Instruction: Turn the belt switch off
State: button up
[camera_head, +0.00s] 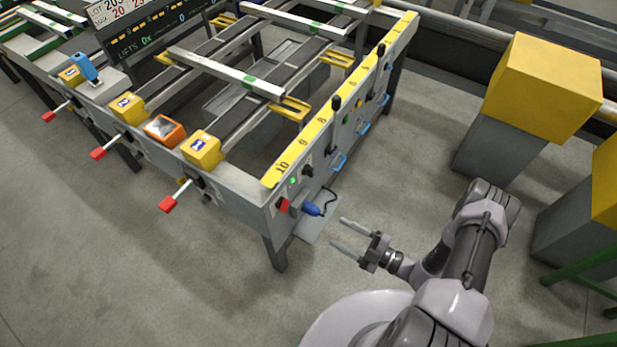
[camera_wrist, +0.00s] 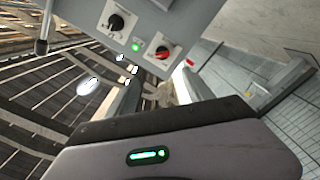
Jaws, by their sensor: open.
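The grey side panel of the runout table carries a black rotary knob (camera_head: 307,171), a lit green lamp (camera_head: 292,181) and a red switch (camera_head: 283,204). In the wrist view, the black knob (camera_wrist: 115,22) sits on a white plate at the top, the green lamp (camera_wrist: 135,47) glows beside it, and a red knob (camera_wrist: 163,52) sits on another white plate. The labels are too small to read, so I cannot tell which is the belt switch. My gripper (camera_head: 337,232) is open and empty, to the right of the panel and apart from it.
A blue plug (camera_head: 311,209) with a black cable hangs beside the red switch. Blue handles (camera_head: 338,161) and black levers line the table's side. Red-tipped levers (camera_head: 168,203) stick out in front. Yellow-topped grey blocks (camera_head: 540,88) stand right. Floor between is clear.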

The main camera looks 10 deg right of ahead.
aim_at(283, 205)
jog(key=b+x, duration=0.2)
jog(key=x, duration=1.5)
jog(key=shift+a+f+b, duration=0.2)
jog(key=shift+a+b, duration=0.15)
jog(key=shift+a, duration=0.05)
grip_shut()
